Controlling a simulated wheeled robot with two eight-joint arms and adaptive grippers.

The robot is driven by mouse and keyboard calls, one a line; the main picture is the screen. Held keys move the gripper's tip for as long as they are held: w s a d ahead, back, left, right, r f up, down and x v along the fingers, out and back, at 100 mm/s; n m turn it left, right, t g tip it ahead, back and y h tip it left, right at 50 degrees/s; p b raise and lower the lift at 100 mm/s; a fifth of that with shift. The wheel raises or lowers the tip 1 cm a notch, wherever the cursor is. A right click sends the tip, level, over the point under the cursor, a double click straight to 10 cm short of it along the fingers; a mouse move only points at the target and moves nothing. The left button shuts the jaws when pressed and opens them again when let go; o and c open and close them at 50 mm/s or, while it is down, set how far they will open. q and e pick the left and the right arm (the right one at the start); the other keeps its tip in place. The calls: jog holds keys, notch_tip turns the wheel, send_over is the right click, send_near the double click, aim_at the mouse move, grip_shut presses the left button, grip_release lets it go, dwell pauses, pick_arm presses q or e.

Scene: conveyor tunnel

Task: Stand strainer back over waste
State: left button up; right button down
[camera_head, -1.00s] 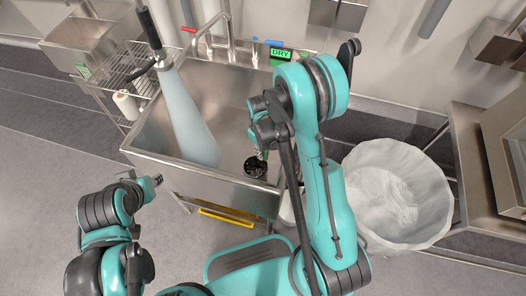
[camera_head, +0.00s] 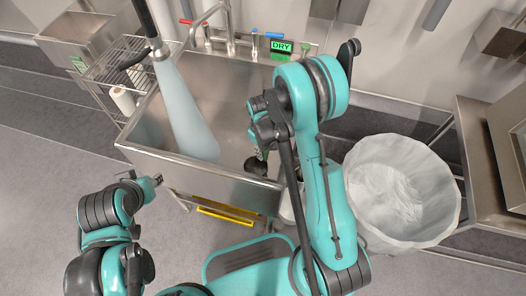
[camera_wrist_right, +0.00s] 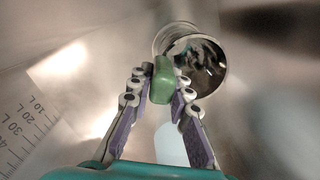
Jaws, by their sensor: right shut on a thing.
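The sink (camera_head: 168,160) is a steel basin with a pale blue-grey streak down its left half. My right gripper (camera_head: 262,152) reaches into its front right part. In the right wrist view, the gripper (camera_wrist_right: 163,88) is shut on a small green grip (camera_wrist_right: 162,80). Just beyond it is a round metal strainer (camera_wrist_right: 221,68) with dark contents, apparently tilted. A second metal ring (camera_wrist_right: 160,34), perhaps the waste's rim, shows partly behind it. Whether they touch is unclear. In the head view the strainer (camera_head: 256,167) is small and dark. My left gripper (camera_head: 156,180) is outside the sink; its jaws are unclear.
A tap (camera_head: 228,32) stands behind the sink, near a green DRY sign (camera_head: 281,46). A lined white bin (camera_head: 440,205) is to the right. A wire rack (camera_head: 135,60) stands left, and a yellow bar (camera_head: 226,215) lies below the sink front. Litre marks (camera_wrist_right: 22,130) show on the wall.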

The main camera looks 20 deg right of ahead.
jog(key=c, duration=1.3)
grip_release()
jog(key=shift+c, duration=0.2)
jog(key=shift+r, duration=0.1)
notch_tip(320, 180, up, 12)
jog(key=shift+w+a, duration=0.15)
jog(key=shift+w, duration=0.25)
